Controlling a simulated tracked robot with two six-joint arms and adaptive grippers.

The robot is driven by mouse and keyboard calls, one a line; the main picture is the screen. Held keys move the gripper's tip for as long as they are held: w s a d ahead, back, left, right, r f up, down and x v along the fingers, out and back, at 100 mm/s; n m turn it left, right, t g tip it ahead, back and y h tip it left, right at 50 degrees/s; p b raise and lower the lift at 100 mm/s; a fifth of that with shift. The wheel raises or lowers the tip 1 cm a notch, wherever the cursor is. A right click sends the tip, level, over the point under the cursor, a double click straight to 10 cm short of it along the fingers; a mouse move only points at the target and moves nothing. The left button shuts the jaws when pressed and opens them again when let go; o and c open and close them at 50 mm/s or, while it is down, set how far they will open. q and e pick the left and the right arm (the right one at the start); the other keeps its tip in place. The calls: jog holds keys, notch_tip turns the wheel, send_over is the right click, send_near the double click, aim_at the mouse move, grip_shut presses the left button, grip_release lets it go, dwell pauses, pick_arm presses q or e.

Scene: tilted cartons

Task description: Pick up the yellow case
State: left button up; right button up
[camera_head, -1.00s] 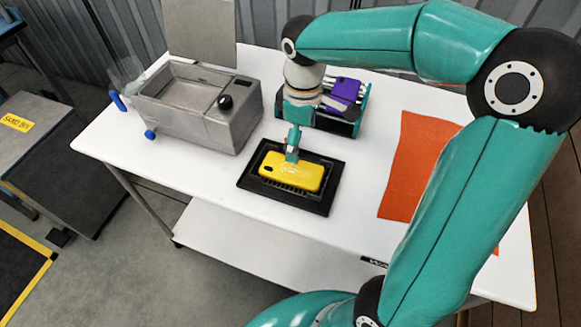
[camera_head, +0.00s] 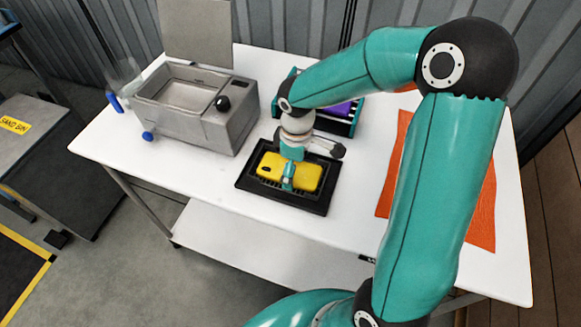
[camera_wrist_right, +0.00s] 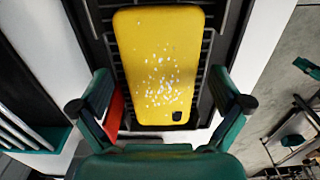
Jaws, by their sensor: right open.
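The yellow case (camera_head: 289,172) lies flat in a black ribbed tray (camera_head: 318,208) on the white table. It also shows in the right wrist view (camera_wrist_right: 158,55), with whitish specks on its face and a dark camera spot at the near corner. My right gripper (camera_head: 288,180) is over the case, covering part of it in the head view. In the right wrist view the fingers of my right gripper (camera_wrist_right: 160,106) are spread wide on either side of the case, with gaps to both edges. My left gripper is not in view.
A grey metal basin machine (camera_head: 200,110) with a black knob stands left of the tray. A teal-ended rack (camera_head: 356,118) with a purple case (camera_head: 338,109) is behind my arm. An orange mat (camera_head: 483,215) lies at the right. White table is clear between tray and mat.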

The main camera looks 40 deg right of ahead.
jog(key=c, duration=1)
jog(key=shift+r, duration=0.1)
